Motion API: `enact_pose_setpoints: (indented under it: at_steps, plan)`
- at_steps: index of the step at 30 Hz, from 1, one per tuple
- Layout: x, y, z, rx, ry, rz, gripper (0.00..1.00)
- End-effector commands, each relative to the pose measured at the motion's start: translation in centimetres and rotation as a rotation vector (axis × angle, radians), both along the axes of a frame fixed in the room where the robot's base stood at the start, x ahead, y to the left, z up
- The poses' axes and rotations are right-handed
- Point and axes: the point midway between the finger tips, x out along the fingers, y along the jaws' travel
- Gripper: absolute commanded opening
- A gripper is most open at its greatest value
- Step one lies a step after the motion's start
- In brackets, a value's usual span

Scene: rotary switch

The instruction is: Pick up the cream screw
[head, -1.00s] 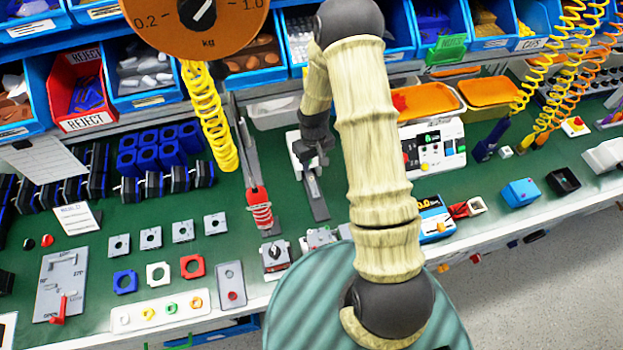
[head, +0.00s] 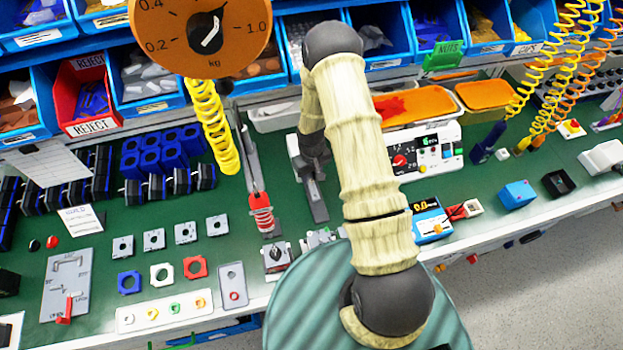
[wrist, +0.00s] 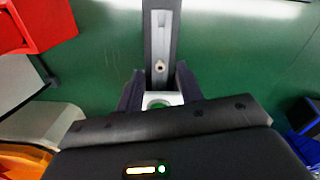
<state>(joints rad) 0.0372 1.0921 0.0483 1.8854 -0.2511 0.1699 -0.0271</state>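My gripper (wrist: 160,88) points down at the green bench, its two dark fingers apart in the wrist view. Between and just beyond them is a pale block with a round opening (wrist: 160,98). A long grey strip (wrist: 161,28) runs away from the fingers. A small pale round piece (wrist: 158,66) sits on this strip, ahead of the fingertips; it may be the cream screw, but it is too small to tell. In the head view my gripper (head: 313,170) is over the grey strip (head: 317,203), partly hidden by my arm. I see no screw there.
A control panel (head: 428,147) and orange trays (head: 415,103) stand to the right. Blue bins (head: 148,85) line the back.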

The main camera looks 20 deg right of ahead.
Motion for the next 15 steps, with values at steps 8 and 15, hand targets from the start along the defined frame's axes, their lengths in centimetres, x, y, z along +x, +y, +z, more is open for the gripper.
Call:
enact_pose_setpoints:
  at_steps: [8,15]
  plan:
    - [0.0,0.0,-2.0,0.0,0.001,0.0,0.37]
    - [0.0,0.0,-2.0,0.0,0.0,0.0,0.37]
